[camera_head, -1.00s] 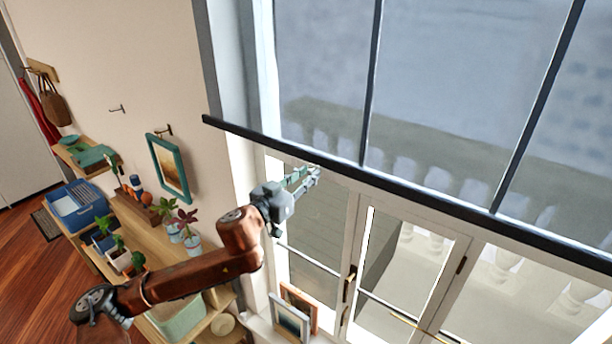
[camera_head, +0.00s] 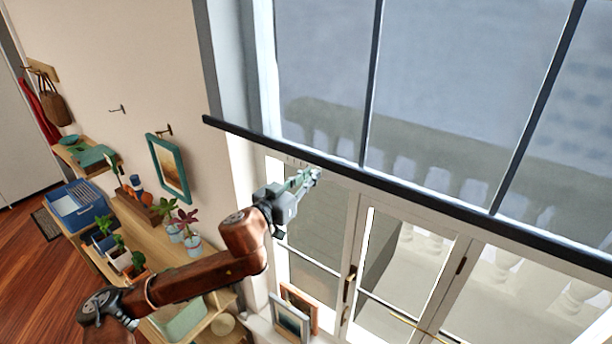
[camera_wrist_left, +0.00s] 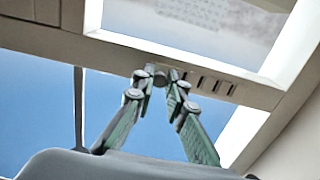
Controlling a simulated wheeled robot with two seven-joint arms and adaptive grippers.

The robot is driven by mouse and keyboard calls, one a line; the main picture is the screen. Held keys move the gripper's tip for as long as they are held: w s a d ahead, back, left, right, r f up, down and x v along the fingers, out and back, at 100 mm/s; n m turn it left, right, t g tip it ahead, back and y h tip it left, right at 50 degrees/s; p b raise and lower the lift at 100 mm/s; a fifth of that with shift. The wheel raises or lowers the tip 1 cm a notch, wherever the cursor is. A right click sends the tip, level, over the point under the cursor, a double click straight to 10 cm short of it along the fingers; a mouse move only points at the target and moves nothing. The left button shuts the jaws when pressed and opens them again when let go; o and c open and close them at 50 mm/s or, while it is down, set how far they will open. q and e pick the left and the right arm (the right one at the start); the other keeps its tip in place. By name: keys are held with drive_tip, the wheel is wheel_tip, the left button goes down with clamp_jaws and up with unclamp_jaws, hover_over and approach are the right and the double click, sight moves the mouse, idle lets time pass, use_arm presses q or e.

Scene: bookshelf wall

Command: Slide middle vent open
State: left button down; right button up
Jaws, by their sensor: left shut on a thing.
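The vent (camera_wrist_left: 208,84) shows in the left wrist view as a row of several dark slots in the pale window crossbar. In the head view its slots (camera_head: 297,162) are small, just under the dark rail. My left gripper (camera_wrist_left: 160,76) has its fingertips together at the left end of the slots, shut on a small dark vent tab that the fingertips mostly hide. In the head view the left gripper (camera_head: 315,173) reaches up to the crossbar. I cannot tell how far the slots are uncovered. My right gripper is not in view.
A long dark rail (camera_head: 420,190) crosses just above the left gripper. Glass doors (camera_head: 400,260) lie below and to the right. Picture frames (camera_head: 291,318) lean at the window's foot. A shelf with plants (camera_head: 185,228) stands left, under a teal-framed picture (camera_head: 170,168) on the wall.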

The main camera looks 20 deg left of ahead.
use_arm(q)
drive_tip(key=shift+s+d, duration=0.15)
drive_tip(key=shift+d, duration=0.25)
drive_tip(key=c, duration=1.9)
unclamp_jaws()
drive_tip(key=shift+d, duration=0.1)
drive_tip(key=shift+c, duration=0.2)
drive_tip(key=v, duration=1.2)
